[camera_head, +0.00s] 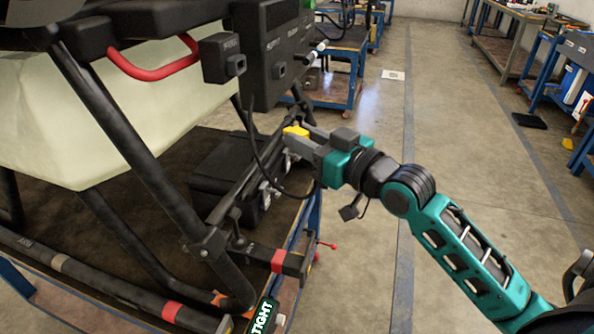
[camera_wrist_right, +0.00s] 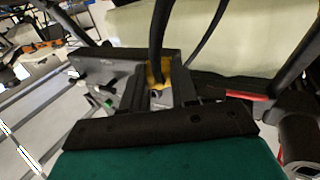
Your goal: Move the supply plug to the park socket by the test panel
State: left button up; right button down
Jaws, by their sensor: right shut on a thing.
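My right gripper (camera_head: 297,136) is shut on the yellow supply plug (camera_head: 295,130), in front of the drone's frame and below the test panel. The plug also shows between the fingers in the right wrist view (camera_wrist_right: 158,75), with a black cable running up past it. The test panel (camera_head: 262,45) is a dark box with a supply socket (camera_head: 279,71) low on its face. The park socket (camera_head: 236,65) is on a small dark box left of the panel. The plug is apart from both sockets. My left gripper is not in view.
A black cable (camera_head: 258,165) hangs in a loop beside the drone's frame (camera_head: 140,150). A pale tank (camera_head: 80,120) and a red handle (camera_head: 150,72) are at the left. A black case (camera_head: 225,170) stands on the bench. The floor (camera_head: 450,120) to the right is mostly clear.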

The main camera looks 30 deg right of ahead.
pick_arm(q)
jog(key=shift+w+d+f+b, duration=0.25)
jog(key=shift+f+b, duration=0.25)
jog(key=shift+b, duration=0.35)
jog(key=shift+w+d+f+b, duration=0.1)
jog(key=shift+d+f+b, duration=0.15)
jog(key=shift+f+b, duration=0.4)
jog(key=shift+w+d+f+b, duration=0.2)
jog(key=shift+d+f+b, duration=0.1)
jog(key=shift+b, duration=0.7)
pick_arm(e)
jog(key=s+r+n+g+y, duration=0.4)
jog(key=r+y, duration=0.3)
jog(key=r, duration=0.6)
jog(key=shift+s+a+n, duration=0.2)
jog(key=shift+a+n, duration=0.2)
jog(key=shift+n, duration=0.2)
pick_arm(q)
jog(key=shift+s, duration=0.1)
pick_arm(e)
jog(key=shift+r, duration=0.1)
